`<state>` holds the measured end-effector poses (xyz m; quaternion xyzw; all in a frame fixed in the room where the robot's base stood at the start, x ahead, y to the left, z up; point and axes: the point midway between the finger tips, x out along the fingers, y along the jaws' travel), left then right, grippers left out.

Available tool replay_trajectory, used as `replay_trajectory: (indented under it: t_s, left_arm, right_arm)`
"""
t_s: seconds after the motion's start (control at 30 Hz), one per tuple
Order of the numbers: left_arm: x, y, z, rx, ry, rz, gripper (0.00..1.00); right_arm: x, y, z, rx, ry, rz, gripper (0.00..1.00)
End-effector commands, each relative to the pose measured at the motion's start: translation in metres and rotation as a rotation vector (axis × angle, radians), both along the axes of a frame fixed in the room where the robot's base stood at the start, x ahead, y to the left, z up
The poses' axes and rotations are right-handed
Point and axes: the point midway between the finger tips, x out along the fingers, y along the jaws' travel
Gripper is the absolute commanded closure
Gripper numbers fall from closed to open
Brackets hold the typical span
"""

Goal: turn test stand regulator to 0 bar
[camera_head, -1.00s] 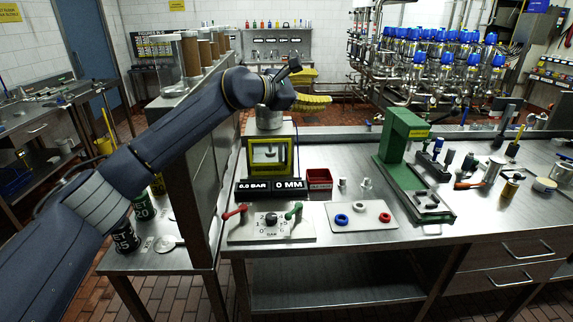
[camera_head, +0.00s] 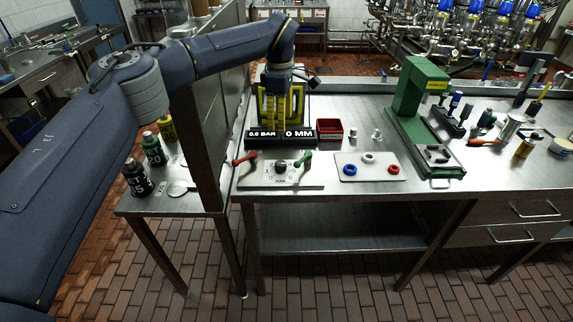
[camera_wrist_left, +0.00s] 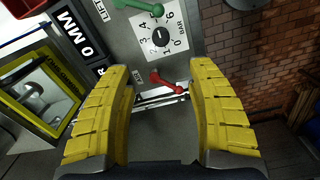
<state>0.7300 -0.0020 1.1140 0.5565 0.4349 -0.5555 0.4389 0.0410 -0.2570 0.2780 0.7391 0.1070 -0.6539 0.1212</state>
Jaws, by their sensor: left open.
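The test stand regulator is a round dark knob (camera_head: 280,167) on a steel panel (camera_head: 255,178) with a numbered BAR scale. In the left wrist view the knob (camera_wrist_left: 160,36) sits on its white dial, above and between my fingers. A red lever (camera_head: 245,158) is left of the knob and a green lever (camera_head: 304,160) is right of it. The display (camera_head: 281,136) reads 0.0 BAR and 0 MM. My left gripper (camera_wrist_left: 163,115) has its yellow fingers wide apart and empty, clear of the knob. In the head view it is in front of the yellow-framed test stand (camera_head: 264,103). My right gripper is not in view.
A red bin (camera_head: 329,129) stands right of the display. A plate with coloured rings (camera_head: 370,167) lies right of the regulator panel. A green press (camera_head: 408,95) stands farther right. Dark bottles (camera_head: 137,178) stand on the left side table.

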Motion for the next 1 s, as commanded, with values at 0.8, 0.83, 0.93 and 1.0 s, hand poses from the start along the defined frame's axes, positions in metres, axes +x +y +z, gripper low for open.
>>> replay_trajectory:
  t_s: [0.8, 0.83, 0.93, 1.0]
  left_arm:
    - [-0.001, 0.001, -0.129, 0.003, 0.008, 0.004, 0.43]
    - [-0.002, 0.001, -0.134, 0.003, 0.008, 0.004, 0.43]
    - [-0.001, 0.001, -0.147, 0.003, 0.007, 0.004, 0.43]
    - [-0.001, 0.001, -0.154, 0.003, 0.007, 0.004, 0.43]
  right_arm:
    - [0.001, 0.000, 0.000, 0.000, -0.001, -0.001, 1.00]
    - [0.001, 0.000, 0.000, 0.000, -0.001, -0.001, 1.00]
    - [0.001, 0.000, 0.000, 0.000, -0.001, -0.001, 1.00]
    - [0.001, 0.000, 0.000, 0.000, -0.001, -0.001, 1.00]
